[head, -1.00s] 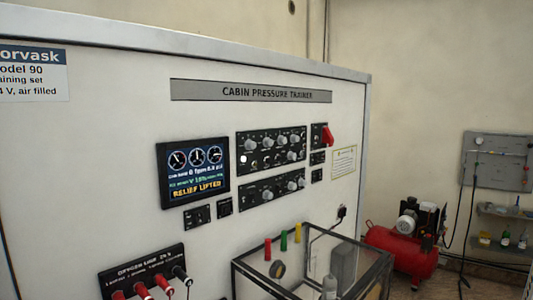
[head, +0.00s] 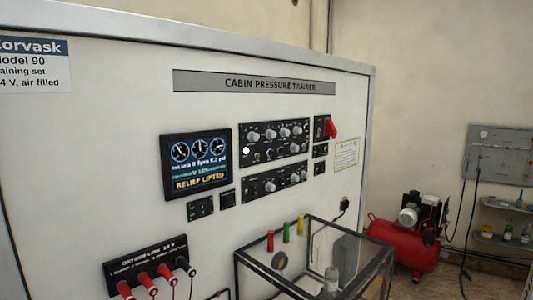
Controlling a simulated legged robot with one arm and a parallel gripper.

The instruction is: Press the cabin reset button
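The white trainer panel (head: 100,130) fills the left and middle of the head view, with a grey "CABIN PRESSURE TRAINER" sign (head: 254,85). An upper black knob panel (head: 273,155) carries several grey knobs and a bright white round spot (head: 246,150) at its left edge. A lower knob panel (head: 274,184) sits below it. Small black modules sit under the screen, one at left (head: 200,208) and one at right (head: 227,199). Their labels are too small to read, so I cannot tell which control is the cabin reset button. My gripper is not in view.
The screen (head: 196,164) reads "RELIEF LIFTED". A red guarded switch (head: 331,129) is at upper right. A black-framed clear box (head: 310,222) juts out below. Red plugs sit in the oxygen block (head: 150,250). A red compressor (head: 402,245) stands on the floor at right.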

